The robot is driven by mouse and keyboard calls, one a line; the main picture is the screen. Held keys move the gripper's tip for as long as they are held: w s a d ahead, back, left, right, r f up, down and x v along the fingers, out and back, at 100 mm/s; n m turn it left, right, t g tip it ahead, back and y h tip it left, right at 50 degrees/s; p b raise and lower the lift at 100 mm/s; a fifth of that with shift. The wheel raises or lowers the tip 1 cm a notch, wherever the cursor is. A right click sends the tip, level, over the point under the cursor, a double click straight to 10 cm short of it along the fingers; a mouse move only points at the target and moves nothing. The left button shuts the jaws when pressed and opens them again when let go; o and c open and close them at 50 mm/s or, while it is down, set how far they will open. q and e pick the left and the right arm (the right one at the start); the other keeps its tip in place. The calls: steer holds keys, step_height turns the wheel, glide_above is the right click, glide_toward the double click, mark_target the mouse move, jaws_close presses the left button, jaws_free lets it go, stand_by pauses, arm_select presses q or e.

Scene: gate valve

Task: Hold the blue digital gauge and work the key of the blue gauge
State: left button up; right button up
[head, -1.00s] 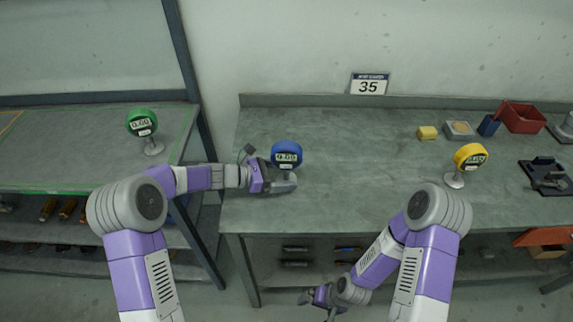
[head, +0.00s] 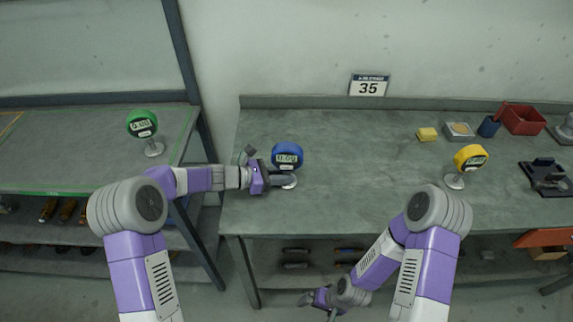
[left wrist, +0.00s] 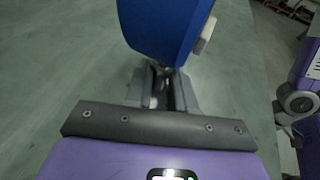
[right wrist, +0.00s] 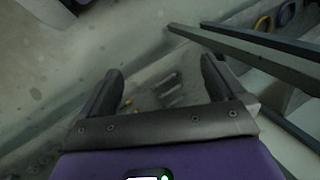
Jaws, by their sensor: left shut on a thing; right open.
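The blue digital gauge (head: 287,155) stands upright on a round foot near the left front of the grey bench, its display facing me. My left gripper (head: 281,179) is shut on the gauge's stem, just below the round body. In the left wrist view the blue body (left wrist: 165,28) rises above the closed fingers (left wrist: 160,88), and a pale key (left wrist: 206,36) sticks out from its side. My right gripper (head: 322,302) is low, in front of the bench and below its top. In the right wrist view its fingers (right wrist: 160,88) are apart with nothing between them.
A yellow gauge (head: 470,158) stands on the right of the bench (head: 350,150). A green gauge (head: 142,124) stands on the left table. A yellow block (head: 427,134), a tray, a blue cup and a red bin (head: 523,118) lie at the back right. The bench middle is clear.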

jaws_close()
stand_by(0.4)
stand_by(1.1)
